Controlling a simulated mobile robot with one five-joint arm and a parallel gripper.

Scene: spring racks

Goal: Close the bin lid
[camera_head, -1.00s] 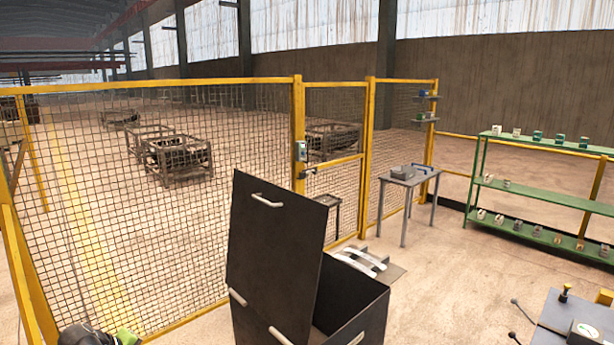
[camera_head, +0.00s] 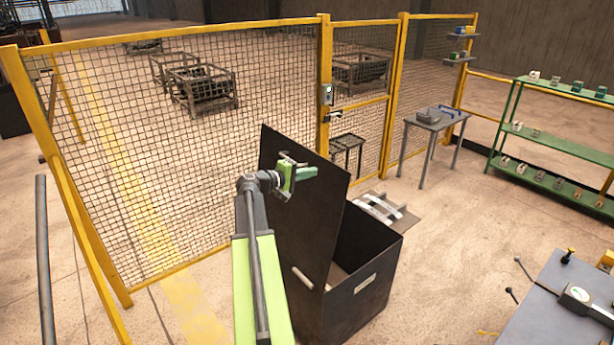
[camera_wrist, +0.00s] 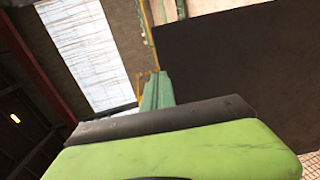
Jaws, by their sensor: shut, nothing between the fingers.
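The bin (camera_head: 375,250) is a dark box on the floor with its top open. Its lid (camera_head: 312,225) stands raised, tilted steeply up along the left side of the opening. My gripper (camera_head: 308,173) is shut and empty, its green fingers over the upper part of the lid in the head view. The lid's upper handle is hidden behind it. I cannot tell if the fingers touch the lid. In the wrist view, the green fingers (camera_wrist: 156,90) point toward the edge of a large dark panel (camera_wrist: 235,60), likely the lid.
A yellow mesh fence (camera_head: 180,150) stands behind the bin. A small grey table (camera_head: 437,121) and a green shelf rack (camera_head: 560,145) are at the right. A grey workbench (camera_head: 545,310) is at the lower right.

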